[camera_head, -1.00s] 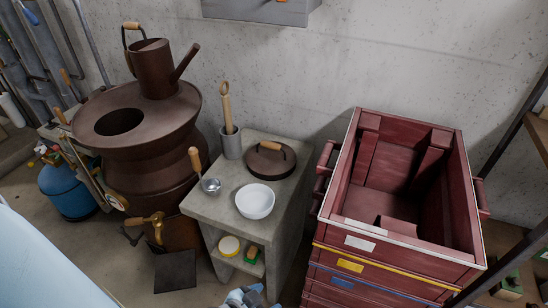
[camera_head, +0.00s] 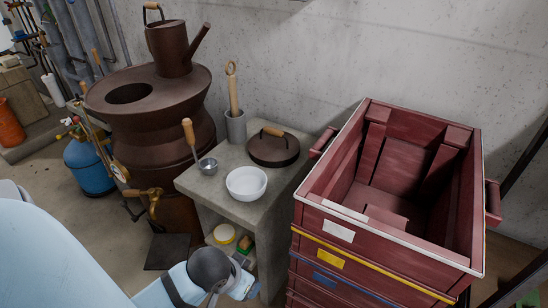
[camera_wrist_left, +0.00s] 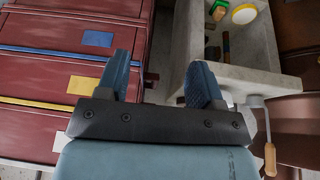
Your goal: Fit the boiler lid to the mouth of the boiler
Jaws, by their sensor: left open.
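The boiler lid (camera_head: 273,152), a round dark brown disc with a wooden handle on top, lies flat at the back of the concrete stand (camera_head: 228,183). The boiler (camera_head: 165,122), a brown copper vessel, stands left of the stand. Its round mouth (camera_head: 130,93) is uncovered in its wide top. My left gripper (camera_head: 246,277) is low in front of the stand, below and apart from the lid. In the left wrist view it (camera_wrist_left: 163,75) is open and empty, its blue fingers apart between the red crates and the stand. The lid does not show there. My right gripper is not in view.
A white bowl (camera_head: 246,184), a ladle (camera_head: 207,166) and a grey pot with wooden-handled tools (camera_head: 235,127) share the stand with the lid. A brown can (camera_head: 172,48) stands on the boiler's top. Stacked red crates (camera_head: 340,237) stand close on the right.

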